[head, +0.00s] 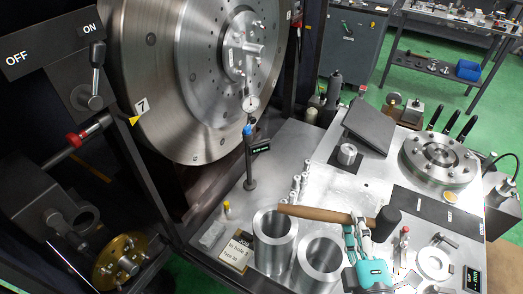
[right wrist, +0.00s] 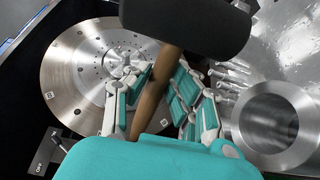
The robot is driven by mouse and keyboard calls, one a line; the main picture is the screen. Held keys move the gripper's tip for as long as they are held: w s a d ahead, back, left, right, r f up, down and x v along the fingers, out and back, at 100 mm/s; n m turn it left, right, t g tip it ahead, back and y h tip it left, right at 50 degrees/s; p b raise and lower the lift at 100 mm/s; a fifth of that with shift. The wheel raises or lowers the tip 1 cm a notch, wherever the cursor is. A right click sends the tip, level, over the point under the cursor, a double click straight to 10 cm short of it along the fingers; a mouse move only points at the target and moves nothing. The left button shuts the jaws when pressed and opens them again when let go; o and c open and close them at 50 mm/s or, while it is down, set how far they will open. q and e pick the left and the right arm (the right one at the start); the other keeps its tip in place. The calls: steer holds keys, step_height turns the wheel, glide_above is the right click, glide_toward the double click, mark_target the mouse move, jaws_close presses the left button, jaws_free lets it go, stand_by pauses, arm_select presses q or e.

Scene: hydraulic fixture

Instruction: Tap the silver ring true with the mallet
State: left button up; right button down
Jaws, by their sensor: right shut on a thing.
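My right gripper (head: 358,232) is shut on the wooden handle of the mallet (head: 318,213), near its black head (head: 386,223). The handle points left, above two open metal cylinders. In the right wrist view, the gripper (right wrist: 160,92) has its fingers on either side of the handle (right wrist: 148,106), and the black head (right wrist: 185,25) is nearest the camera. A large silver ring-faced disc (head: 165,75) stands upright on the machine, marked 7, with a dial gauge (head: 251,103) at its lower face. The mallet is apart from it. My left gripper is not in view.
Two thick metal cylinders (head: 274,245) stand on the bench below the mallet. An OFF/ON lever (head: 97,60) is at the left.

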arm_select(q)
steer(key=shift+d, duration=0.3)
arm_select(e)
steer(key=shift+r, duration=0.1)
arm_select(q)
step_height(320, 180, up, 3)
steer(key=p, duration=0.2)
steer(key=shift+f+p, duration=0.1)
steer(key=shift+p, duration=0.3)
arm_select(e)
steer(key=s+d+r, duration=0.2)
steer(key=s+r, duration=0.1)
steer(key=s, duration=0.2)
steer(key=shift+d, duration=0.4)
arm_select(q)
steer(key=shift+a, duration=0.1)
